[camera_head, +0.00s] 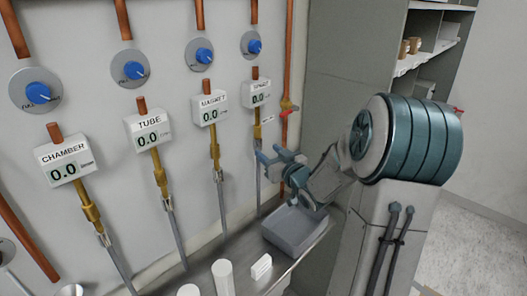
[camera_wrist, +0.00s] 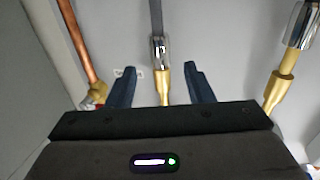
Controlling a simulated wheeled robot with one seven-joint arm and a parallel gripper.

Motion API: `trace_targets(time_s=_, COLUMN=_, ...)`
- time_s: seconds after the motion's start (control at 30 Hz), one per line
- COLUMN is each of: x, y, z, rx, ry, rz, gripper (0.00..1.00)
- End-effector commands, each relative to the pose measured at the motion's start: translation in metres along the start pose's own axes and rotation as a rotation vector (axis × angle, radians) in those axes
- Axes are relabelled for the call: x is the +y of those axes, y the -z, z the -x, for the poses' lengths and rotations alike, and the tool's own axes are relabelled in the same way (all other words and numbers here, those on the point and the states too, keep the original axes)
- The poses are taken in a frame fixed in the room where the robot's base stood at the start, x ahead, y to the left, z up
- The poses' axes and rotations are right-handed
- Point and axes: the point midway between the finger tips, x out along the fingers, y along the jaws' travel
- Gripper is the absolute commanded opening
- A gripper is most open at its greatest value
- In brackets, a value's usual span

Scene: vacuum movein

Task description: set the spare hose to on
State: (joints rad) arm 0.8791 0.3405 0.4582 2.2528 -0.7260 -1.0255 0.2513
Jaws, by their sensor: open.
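The rightmost meter box (camera_head: 259,93), whose small label seems to read SPARE, is on the wall under a blue knob (camera_head: 254,46). A brass fitting (camera_head: 257,131) and a grey hose (camera_head: 258,190) hang below it. In the wrist view, a brass stem (camera_wrist: 163,85) with a chrome collar (camera_wrist: 159,50) and the grey hose (camera_wrist: 157,18) shows between my fingertips. My gripper (camera_head: 267,156) is open, close to this line; its fingers (camera_wrist: 160,77) stand either side of the stem in the picture. I cannot tell whether they touch it.
A copper pipe with a red-handled valve (camera_head: 288,106) runs just right of the spare line. A grey bin (camera_head: 297,230) sits on the bench below my gripper, beside white cylinders (camera_head: 223,277). A cabinet side (camera_head: 345,70) stands at right.

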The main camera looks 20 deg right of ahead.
Motion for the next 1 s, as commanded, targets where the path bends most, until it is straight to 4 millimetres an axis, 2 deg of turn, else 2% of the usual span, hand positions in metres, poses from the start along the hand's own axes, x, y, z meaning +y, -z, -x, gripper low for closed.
trace_targets(time_s=0.03, x=0.001, y=-0.002, z=0.012, rx=0.000, ry=-0.005, rz=0.002, gripper=0.47)
trace_targets(time_s=0.2, x=0.001, y=-0.002, z=0.045, rx=0.000, ry=-0.004, rz=0.002, gripper=0.47)
trace_targets(time_s=0.43, x=0.000, y=0.000, z=0.078, rx=0.002, ry=-0.002, rz=0.001, gripper=0.47)
trace_targets(time_s=0.6, x=0.000, y=0.000, z=0.088, rx=0.001, ry=-0.001, rz=0.000, gripper=0.47)
trace_targets(time_s=1.0, x=0.000, y=0.001, z=0.089, rx=0.002, ry=0.000, rz=0.000, gripper=0.47)
